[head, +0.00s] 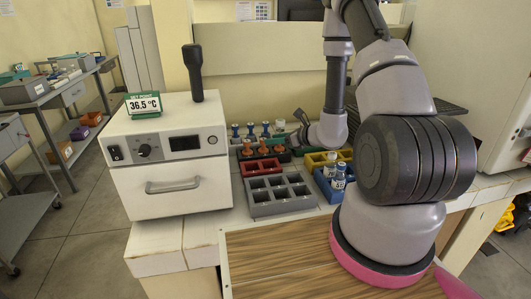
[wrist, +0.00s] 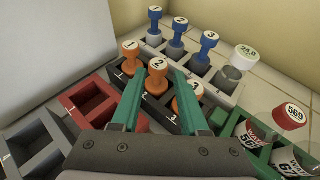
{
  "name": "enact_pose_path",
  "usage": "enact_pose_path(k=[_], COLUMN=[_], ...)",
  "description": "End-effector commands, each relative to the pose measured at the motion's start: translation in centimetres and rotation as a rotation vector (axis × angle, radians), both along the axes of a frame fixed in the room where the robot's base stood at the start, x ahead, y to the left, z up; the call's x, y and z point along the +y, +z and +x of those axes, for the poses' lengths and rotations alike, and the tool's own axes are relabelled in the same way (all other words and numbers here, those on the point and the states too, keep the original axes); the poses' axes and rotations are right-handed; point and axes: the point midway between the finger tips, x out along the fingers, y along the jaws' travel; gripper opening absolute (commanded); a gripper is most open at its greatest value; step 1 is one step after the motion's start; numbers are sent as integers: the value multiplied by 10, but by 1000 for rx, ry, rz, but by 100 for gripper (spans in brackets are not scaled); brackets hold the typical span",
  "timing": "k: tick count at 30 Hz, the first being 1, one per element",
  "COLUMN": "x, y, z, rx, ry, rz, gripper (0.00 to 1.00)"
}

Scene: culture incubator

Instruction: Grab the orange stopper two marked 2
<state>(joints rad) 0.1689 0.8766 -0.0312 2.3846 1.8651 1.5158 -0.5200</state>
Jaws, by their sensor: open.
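The orange stopper two (wrist: 158,66), with a white top marked 2, stands upright in a black rack (wrist: 157,110). Orange stopper one (wrist: 130,54) is to its left and orange stopper three (wrist: 187,97) to its right, partly behind a finger. My gripper (wrist: 156,78) is open, its teal fingers on either side of stopper two in the wrist view. I cannot tell whether they touch it. In the head view the orange stoppers (head: 260,147) stand in a row, and my gripper (head: 300,128) is just right of them, partly hidden by my wrist.
Behind, blue stoppers (wrist: 178,33) stand in a pale rack. A green rack (wrist: 233,130) with capped vials (wrist: 288,117) is at right, a red rack (wrist: 88,105) at left. The white incubator (head: 168,155) stands left of the racks. A grey rack (head: 280,196) in front is empty.

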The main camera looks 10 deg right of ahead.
Motion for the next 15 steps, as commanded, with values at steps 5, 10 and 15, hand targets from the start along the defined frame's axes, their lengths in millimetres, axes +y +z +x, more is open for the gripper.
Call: enact_pose_path(k=[5,10,15], x=[17,24,39], y=[-10,-15,-24], z=[20,28,45], rx=[-1,1,1], ry=[3,3,4], rz=[1,0,-1], gripper=[44,44,44])
